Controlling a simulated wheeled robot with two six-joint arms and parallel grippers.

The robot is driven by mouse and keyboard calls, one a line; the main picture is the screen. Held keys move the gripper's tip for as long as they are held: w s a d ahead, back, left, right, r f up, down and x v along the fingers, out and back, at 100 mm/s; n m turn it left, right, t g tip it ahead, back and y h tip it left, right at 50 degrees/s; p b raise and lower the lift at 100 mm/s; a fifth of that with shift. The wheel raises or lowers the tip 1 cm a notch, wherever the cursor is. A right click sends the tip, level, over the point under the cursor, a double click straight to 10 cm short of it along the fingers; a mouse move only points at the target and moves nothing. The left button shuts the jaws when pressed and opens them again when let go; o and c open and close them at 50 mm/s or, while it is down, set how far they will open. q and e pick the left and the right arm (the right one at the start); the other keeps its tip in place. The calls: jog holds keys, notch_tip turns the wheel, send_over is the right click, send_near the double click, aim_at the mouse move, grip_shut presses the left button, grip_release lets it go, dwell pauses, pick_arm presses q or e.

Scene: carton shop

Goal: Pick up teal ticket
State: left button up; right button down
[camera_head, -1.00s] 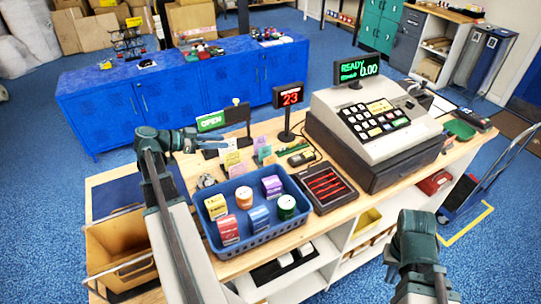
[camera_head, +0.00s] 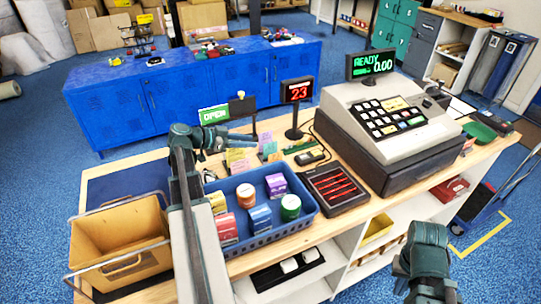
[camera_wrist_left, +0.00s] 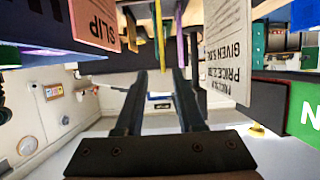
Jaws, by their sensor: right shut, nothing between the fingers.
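Several upright coloured tickets stand on the counter behind the blue basket. A yellow and pink group (camera_head: 238,158) is on the left, and a green-teal ticket (camera_head: 270,148) seems to stand in the group to its right, too small to be sure. My left gripper (camera_head: 240,138) points right, just above and behind the left group. In the left wrist view its two fingers (camera_wrist_left: 160,75) are apart with nothing between them. A yellow ticket (camera_wrist_left: 159,35) and a purple ticket (camera_wrist_left: 181,38) show edge-on beyond the fingertips. My right gripper (camera_head: 428,245) is shut and empty at the lower right.
The blue basket (camera_head: 240,244) holds several small boxes and spools. The OPEN sign (camera_head: 214,114) and the red number display (camera_head: 297,91) stand close behind the tickets. The cash register (camera_head: 385,130) and black tray (camera_head: 335,187) are to the right.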

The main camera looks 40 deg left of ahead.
aim_at(270, 148)
pick_arm(q)
jog(key=shift+x, duration=0.9)
jog(key=shift+d, duration=0.1)
jog(key=b+x, duration=0.2)
jog(key=x, duration=0.2)
jog(key=shift+d+f, duration=0.15)
jog(key=shift+d, duration=0.05)
jog(key=shift+w+d, duration=0.2)
jog(key=shift+w, duration=0.2)
grip_shut()
